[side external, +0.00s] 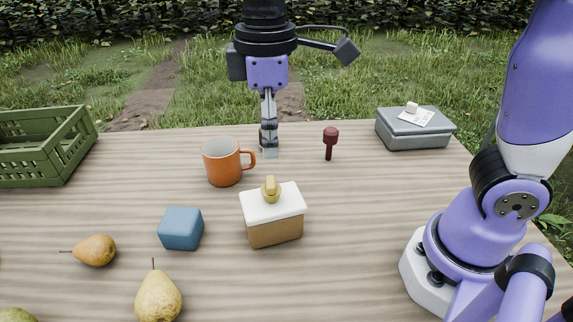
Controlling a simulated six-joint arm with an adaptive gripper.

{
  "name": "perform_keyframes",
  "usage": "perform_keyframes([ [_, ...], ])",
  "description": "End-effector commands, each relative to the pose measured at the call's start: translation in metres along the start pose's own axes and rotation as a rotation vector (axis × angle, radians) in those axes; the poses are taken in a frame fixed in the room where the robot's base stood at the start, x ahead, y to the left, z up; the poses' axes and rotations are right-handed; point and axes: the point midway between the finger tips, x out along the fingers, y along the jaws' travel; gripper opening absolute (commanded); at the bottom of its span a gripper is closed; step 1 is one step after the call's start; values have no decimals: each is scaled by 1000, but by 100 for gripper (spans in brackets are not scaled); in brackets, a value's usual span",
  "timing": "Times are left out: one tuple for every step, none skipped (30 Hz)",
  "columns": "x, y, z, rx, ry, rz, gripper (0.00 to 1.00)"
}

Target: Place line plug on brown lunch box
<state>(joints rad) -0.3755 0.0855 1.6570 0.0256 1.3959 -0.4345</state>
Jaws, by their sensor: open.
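The brown lunch box (275,234) with a white lid stands at the middle of the table. A small golden knob-like piece (271,189) is on its lid; I cannot tell whether it is a handle or a loose thing. A dark red piece with a thick head and thin stem (330,142), which looks like the line plug, stands upright at the back, right of my gripper. My gripper (268,149) points down behind the brown box, near the tabletop, beside the mug's handle. It is open, seen edge-on, with nothing visible in it.
An orange mug (222,165) stands just left of my gripper. A grey box (412,136) with a paper and small white piece is at the back right. A blue block (181,229), several pears (158,298) and a green crate (62,166) are left.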

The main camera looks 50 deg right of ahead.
Motion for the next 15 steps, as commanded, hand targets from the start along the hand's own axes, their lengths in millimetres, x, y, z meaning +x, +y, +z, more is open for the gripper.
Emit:
perform_keyframes([
  [-8, 0, -1, -1, 3, 2, 68],
  [-11, 0, -1, -1, 2, 1, 68],
  [-15, 0, 0, -1, 2, 1, 68],
  [-17, 0, 0, 3, 3, 1, 68],
  [-19, 1, 2, 11, 7, 3, 68],
  [-22, 3, 6, 34, 19, 9, 68],
  [-23, 4, 11, 58, 33, 15, 68],
  [-24, 7, 17, 91, 51, 24, 68],
  [-24, 10, 28, 145, 82, 39, 68],
  [-23, 13, 36, 194, 110, 51, 68],
  [-22, 16, 46, 248, 141, 65, 68],
  [-18, 19, 59, 321, 182, 83, 68],
  [-16, 20, 68, 377, 215, 97, 68],
  [-13, 22, 77, 430, 248, 111, 68],
  [-8, 23, 88, 499, 288, 127, 68],
])
